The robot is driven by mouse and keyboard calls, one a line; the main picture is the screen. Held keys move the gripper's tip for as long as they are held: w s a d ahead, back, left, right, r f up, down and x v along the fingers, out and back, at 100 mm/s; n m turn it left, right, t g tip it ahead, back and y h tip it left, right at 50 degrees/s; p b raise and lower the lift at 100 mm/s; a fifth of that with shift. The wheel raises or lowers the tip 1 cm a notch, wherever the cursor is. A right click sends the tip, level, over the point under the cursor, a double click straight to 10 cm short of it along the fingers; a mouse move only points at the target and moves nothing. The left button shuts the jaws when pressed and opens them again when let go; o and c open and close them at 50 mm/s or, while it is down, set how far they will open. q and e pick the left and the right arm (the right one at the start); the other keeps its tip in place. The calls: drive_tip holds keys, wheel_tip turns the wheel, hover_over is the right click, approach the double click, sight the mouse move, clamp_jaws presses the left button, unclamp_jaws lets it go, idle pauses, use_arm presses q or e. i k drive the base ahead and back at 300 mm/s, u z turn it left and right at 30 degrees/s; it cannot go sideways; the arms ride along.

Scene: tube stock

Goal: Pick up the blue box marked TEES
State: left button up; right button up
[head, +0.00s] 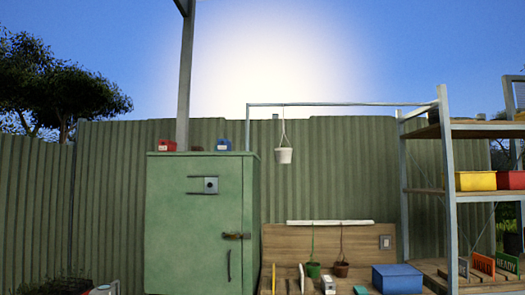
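A small blue box (224,145) with a pale mark stands on top of the green cabinet (196,220), near its right end. A larger blue box (397,279) sits on the wooden bench at lower right. I cannot read the word TEES on either one, so I cannot tell which is the marked box. Neither of my grippers shows in the head view.
A small red box (167,146) stands left of the small blue one on the cabinet. A white pot (283,155) hangs from a metal bar. A shelf rack at right holds a yellow bin (475,181) and a red bin (510,180).

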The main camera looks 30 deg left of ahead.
sight(223, 144)
drive_tip(key=u, duration=0.4)
drive_tip(key=i, duration=0.8)
drive_tip(key=u, duration=0.85)
drive_tip(key=k, duration=0.65)
drive_tip(key=u, duration=0.75)
drive_tip(key=i, duration=2)
drive_tip(key=z, duration=0.5)
